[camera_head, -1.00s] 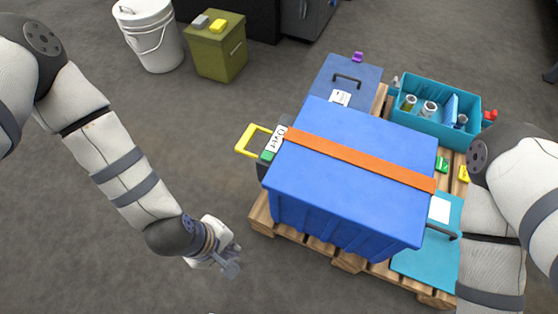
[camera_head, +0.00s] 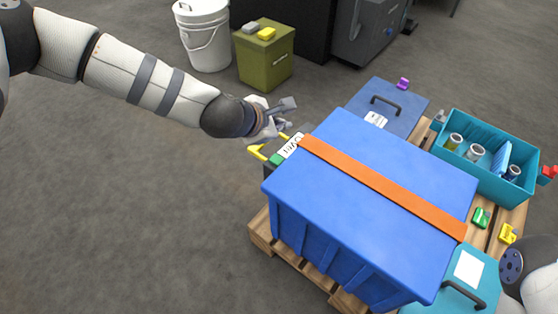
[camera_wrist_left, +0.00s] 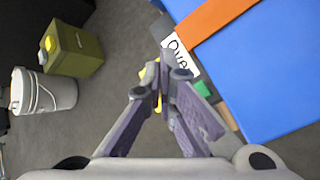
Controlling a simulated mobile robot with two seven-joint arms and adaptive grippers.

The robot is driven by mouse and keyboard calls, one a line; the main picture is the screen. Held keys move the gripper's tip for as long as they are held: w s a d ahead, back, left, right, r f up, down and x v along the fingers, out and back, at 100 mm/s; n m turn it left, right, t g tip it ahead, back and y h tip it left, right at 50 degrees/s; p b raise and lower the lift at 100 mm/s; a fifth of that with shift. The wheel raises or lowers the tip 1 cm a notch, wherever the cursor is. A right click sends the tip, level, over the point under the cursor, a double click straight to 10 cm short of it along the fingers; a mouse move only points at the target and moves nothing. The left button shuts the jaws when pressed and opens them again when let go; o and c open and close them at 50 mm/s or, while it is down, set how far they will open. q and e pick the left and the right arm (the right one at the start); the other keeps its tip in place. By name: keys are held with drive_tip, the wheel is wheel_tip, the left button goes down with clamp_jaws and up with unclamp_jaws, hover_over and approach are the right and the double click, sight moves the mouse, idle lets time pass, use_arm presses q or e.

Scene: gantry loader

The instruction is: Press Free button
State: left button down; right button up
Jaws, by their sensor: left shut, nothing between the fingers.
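No button reading "Free" can be made out. A dark box beside the blue crate (camera_head: 365,200) carries a white label (camera_head: 291,146) that seems to read "Over". The label also shows in the left wrist view (camera_wrist_left: 180,55). A green patch (camera_head: 277,159) sits beside the label, and it shows in the left wrist view (camera_wrist_left: 203,88). A yellow handle (camera_head: 257,153) sticks out from the box, partly hidden behind my fingers in the wrist view. My left gripper (camera_head: 286,106) is shut and empty, near the handle and label; contact cannot be told. My right gripper is out of view.
The crate, with an orange strap (camera_head: 385,185), stands on a wooden pallet (camera_head: 262,232). A teal bin (camera_head: 510,188) with cans and a blue case (camera_head: 405,100) are beside it. An olive box (camera_head: 265,65) and white bucket (camera_head: 205,45) stand behind. Floor at left is clear.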

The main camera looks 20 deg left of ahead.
use_arm(q)
drive_tip(key=shift+f, duration=0.1)
drive_tip(key=b, duration=0.7)
hover_over(279, 161)
wheel_tip(279, 161, down, 8)
drive_tip(key=shift+f, duration=0.35)
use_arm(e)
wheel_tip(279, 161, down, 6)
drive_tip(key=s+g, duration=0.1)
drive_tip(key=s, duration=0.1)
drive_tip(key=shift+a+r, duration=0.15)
use_arm(q)
drive_tip(key=shift+f, duration=0.45)
drive_tip(key=shift+f+b, duration=0.35)
drive_tip(key=shift+f, duration=0.25)
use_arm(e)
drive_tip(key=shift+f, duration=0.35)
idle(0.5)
use_arm(q)
drive_tip(key=shift+r+p, duration=0.8)
drive_tip(key=shift+r, duration=0.2)
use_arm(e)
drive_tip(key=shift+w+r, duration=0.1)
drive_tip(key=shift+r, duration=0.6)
use_arm(q)
drive_tip(key=shift+r, duration=0.1)
